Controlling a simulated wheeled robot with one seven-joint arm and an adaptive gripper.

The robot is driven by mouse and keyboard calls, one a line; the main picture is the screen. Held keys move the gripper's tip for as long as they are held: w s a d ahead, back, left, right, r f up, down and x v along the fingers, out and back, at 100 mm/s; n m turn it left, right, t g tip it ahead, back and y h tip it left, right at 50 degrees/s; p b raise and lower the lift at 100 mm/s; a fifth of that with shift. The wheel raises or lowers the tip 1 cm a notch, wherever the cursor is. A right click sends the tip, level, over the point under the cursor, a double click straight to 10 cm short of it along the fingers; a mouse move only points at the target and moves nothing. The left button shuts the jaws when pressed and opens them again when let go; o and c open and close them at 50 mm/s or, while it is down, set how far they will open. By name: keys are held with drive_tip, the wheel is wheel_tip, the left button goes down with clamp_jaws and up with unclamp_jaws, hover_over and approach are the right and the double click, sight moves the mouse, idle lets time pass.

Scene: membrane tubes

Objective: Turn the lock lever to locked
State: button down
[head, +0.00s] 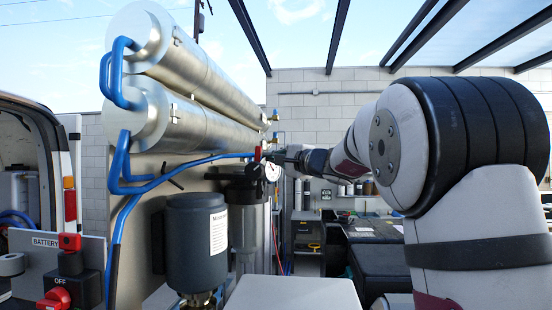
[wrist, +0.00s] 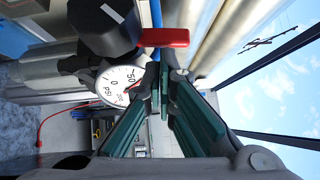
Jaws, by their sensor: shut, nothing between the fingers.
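A red lever (wrist: 165,37) shows in the wrist view, just beyond my fingertips and beside a black round knob or cap (wrist: 103,25). I cannot read a locked or unlocked mark on it. In the head view a small red part (head: 257,154), seemingly the same lever, sits at the end of the blue hose by the tubes. My gripper (wrist: 164,72) is shut and empty, its green-padded fingers pointing toward the lever; a small gap seems to show between them. In the head view my gripper (head: 284,158) is small and partly hidden by the fittings.
A white pressure gauge (wrist: 118,86) is close beside my fingers. Two silver membrane tubes (head: 205,80) and a dark filter housing (head: 196,240) stand left of my arm. A battery panel with red switches (head: 70,242) is at lower left. A dark workbench (head: 375,232) lies behind.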

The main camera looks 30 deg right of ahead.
drive_tip(key=shift+a, duration=0.1)
drive_tip(key=shift+w+a+r+b, duration=0.35)
drive_tip(key=shift+a+b, duration=0.15)
drive_tip(key=shift+b, duration=0.55)
